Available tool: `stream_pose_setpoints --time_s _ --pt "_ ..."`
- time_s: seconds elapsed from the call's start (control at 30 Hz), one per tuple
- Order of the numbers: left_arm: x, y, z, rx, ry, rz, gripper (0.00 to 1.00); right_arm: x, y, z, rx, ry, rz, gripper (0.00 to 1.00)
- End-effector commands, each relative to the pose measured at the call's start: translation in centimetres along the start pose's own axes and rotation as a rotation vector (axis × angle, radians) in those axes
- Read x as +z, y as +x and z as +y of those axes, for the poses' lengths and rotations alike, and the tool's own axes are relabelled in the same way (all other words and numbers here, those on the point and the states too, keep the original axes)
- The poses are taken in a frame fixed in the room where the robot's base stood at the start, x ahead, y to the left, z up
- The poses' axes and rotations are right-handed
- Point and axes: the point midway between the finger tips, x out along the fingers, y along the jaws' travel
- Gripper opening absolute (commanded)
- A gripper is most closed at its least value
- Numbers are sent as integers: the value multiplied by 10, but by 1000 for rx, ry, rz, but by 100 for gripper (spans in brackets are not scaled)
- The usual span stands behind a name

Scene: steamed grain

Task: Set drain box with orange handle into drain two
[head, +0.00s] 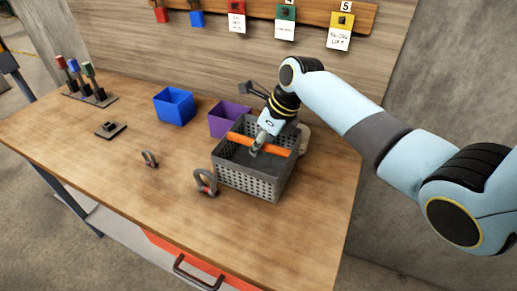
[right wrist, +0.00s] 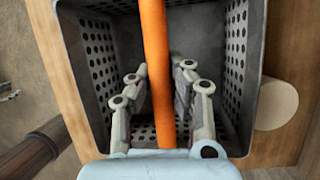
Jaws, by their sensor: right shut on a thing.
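The grey perforated drain box (head: 247,184) has an orange handle (head: 272,147) across its top. It is at the right part of the wooden table, and I cannot tell if it touches the tabletop. My right gripper (head: 256,149) reaches down into the box and is shut on the orange handle. In the right wrist view the handle (right wrist: 155,45) runs between the two fingers (right wrist: 160,98), with the box's perforated walls (right wrist: 98,60) around them. The box looks empty where it shows. I cannot make out which place is drain two. My left gripper is not in view.
A purple bin (head: 224,119) stands close behind the box, a blue bin (head: 174,106) further left. Two dark shackle-like rings (head: 206,183) (head: 150,159) lie left of the box. A pale rounded thing (head: 305,137) is right of it. Numbered tags (head: 340,32) hang on the wall.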

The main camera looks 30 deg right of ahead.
Motion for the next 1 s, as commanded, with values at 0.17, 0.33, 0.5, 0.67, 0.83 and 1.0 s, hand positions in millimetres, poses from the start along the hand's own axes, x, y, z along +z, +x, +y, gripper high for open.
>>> stream_pose_setpoints --time_s 0.17,0.33,0.5,0.67,0.83,1.0 --pt "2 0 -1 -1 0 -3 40 -5 16 -2 -1 -1 -3 0" --pt "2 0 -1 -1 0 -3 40 -5 16 -2 -1 -1 -4 0" --pt "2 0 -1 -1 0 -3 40 -6 17 -2 -1 -1 -2 22" --pt "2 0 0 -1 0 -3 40 -6 17 -2 0 -1 -2 38" --pt "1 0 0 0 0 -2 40 -6 17 -2 0 -1 -2 38" --pt "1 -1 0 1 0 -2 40 -6 8 -2 -2 -2 -3 38"
